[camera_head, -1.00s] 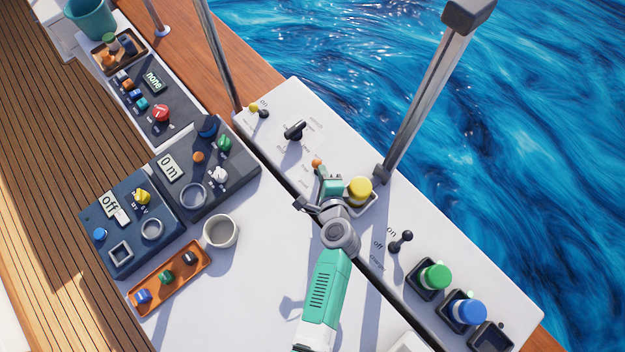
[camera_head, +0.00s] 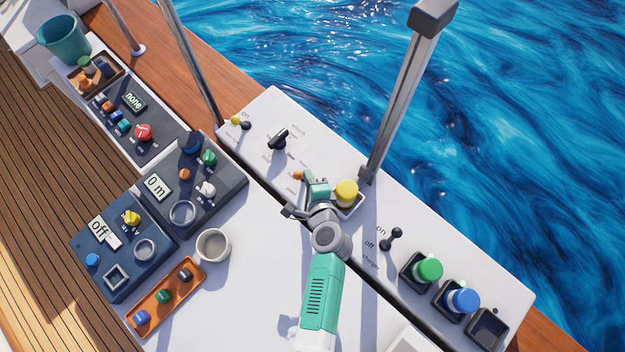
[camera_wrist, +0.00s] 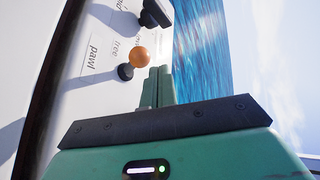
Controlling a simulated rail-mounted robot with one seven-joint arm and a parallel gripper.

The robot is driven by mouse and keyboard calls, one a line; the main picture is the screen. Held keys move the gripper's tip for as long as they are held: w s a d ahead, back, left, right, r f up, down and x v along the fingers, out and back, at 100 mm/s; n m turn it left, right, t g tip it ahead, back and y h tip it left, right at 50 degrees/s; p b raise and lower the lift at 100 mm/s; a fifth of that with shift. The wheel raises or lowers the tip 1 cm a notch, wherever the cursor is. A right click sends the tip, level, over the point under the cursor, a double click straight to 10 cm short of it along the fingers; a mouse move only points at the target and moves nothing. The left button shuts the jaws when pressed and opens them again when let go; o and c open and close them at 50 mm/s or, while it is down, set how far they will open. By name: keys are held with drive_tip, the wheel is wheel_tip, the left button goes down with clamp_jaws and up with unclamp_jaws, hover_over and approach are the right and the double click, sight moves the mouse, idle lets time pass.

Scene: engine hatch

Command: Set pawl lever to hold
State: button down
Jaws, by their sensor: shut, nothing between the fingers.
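The pawl lever has an orange ball knob (camera_head: 298,175) and stands on the white panel, left of the yellow-capped item. In the wrist view the orange knob (camera_wrist: 139,57) rises from a dark round base beside the printed words "free" and "pawl". My gripper (camera_head: 307,178) is shut and empty, with its fingertips right beside the knob.
A black-handled switch (camera_head: 279,139) stands up-left of the lever. A yellow-capped item (camera_head: 346,193) sits close to the right of my gripper. A metal post (camera_head: 400,100) rises behind it. A grey cup (camera_head: 213,245) stands on the white surface at left.

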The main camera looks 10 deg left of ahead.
drive_tip(key=s+f+v, duration=0.1)
drive_tip(key=f+v, duration=0.1)
drive_tip(key=v, duration=1.1)
drive_tip(key=shift+s+f, duration=0.3)
drive_tip(key=shift+f, duration=0.05)
drive_tip(key=shift+a, duration=0.2)
